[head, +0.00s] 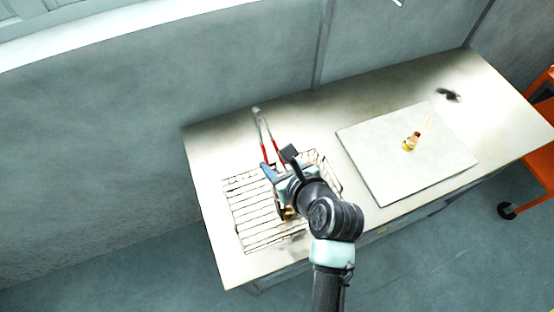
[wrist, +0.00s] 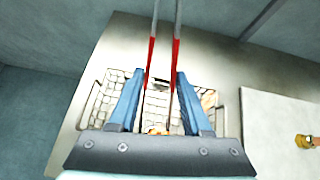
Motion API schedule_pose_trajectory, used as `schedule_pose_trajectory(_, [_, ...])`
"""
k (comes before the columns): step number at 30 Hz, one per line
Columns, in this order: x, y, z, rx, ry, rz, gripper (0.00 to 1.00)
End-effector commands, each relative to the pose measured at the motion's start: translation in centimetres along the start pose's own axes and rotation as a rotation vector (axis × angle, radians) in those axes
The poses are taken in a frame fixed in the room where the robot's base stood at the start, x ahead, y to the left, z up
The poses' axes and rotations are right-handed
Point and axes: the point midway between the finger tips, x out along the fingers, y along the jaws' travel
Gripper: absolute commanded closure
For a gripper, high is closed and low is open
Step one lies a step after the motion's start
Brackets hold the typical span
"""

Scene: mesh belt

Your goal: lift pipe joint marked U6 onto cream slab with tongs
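My gripper (head: 273,170) is over the wire mesh. In the wrist view its blue fingers (wrist: 160,73) stand on either side of the red-sleeved metal tongs (wrist: 151,62) and appear closed against their arms. The tongs (head: 264,135) point their joined end toward the wall, and their free ends reach back over the mesh. A brassy piece (head: 289,213) shows partly beneath my gripper; it also shows near the tong ends in the wrist view (wrist: 155,131). No U6 mark is readable. The pale cream slab (head: 372,170) lies right of the mesh.
The wire mesh (head: 245,212) lies on the left of the metal table (head: 207,160). A yellow and red fitting (head: 410,143) sits on the slab. A small dark object (head: 448,94) lies behind the slab. An orange frame (head: 541,165) stands beyond the table's right end. A wall runs along the back.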

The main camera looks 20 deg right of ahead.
Motion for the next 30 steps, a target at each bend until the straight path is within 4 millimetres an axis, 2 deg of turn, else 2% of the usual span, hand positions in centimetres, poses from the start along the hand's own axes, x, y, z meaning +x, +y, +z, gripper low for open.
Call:
schedule_pose_trajectory(1, [0.0, 0.0, 0.1, 0.0, -0.002, 0.0, 0.57])
schedule_pose_trajectory(6, [0.0, 0.0, 0.1, 0.0, -0.002, 0.0, 0.87])
schedule_pose_trajectory(8, [0.0, 0.0, 0.1, 0.0, -0.002, 0.0, 0.98])
schedule_pose_trajectory(9, [0.0, 0.0, 0.1, 0.0, -0.002, 0.0, 1.0])
schedule_pose_trajectory(17, [-0.1, 0.0, 0.2, 0.0, -0.002, 0.0, 1.0])
schedule_pose_trajectory(30, [-2.6, -0.2, 3.6, 0.001, -0.002, 0.0, 1.0])
